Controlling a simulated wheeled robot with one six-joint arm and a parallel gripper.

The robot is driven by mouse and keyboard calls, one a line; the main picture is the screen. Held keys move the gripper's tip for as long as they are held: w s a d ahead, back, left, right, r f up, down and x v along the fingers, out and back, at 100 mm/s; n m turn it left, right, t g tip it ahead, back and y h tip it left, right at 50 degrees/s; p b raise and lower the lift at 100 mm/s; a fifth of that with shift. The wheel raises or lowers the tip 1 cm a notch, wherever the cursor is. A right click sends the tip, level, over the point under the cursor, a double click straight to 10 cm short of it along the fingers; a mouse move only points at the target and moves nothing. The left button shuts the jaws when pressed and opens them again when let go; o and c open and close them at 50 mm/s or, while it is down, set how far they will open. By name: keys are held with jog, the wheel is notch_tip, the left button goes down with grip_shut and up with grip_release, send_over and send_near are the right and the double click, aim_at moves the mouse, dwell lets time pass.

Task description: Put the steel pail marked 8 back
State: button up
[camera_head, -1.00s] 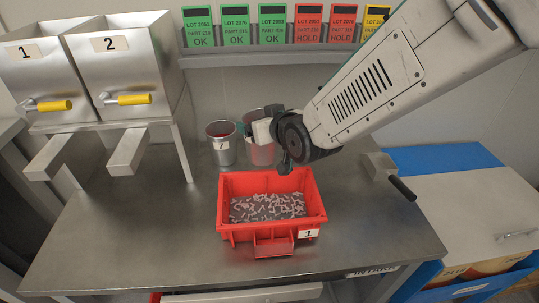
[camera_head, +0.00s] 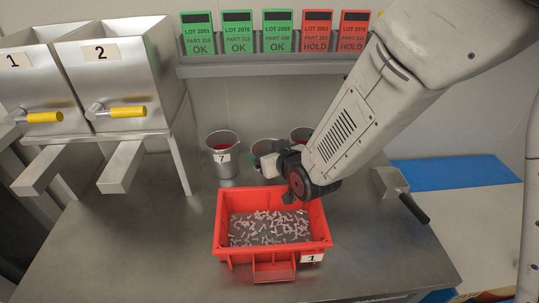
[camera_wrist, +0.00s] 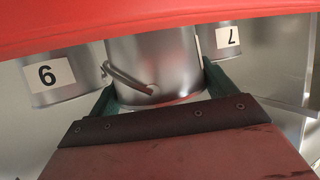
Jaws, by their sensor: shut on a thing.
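My gripper (camera_head: 268,166) is at the back of the steel table, just behind the red crate. In the wrist view its green fingers (camera_wrist: 160,82) are shut around a steel pail (camera_wrist: 158,55) with a wire handle. No number shows on this pail. The wrist view shows this neighbour's label (camera_wrist: 48,75), a 9 or a 6. I cannot tell whether the held pail touches the table.
The red crate (camera_head: 271,255) marked 1, with small grey parts, stands close in front. Steel hoppers 1 (camera_head: 35,80) and 2 (camera_head: 125,70) with chutes stand left. A scoop with a dark handle (camera_head: 413,207) lies right.

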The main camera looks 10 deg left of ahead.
jog(key=shift+f, duration=0.45)
jog(key=shift+f, duration=0.1)
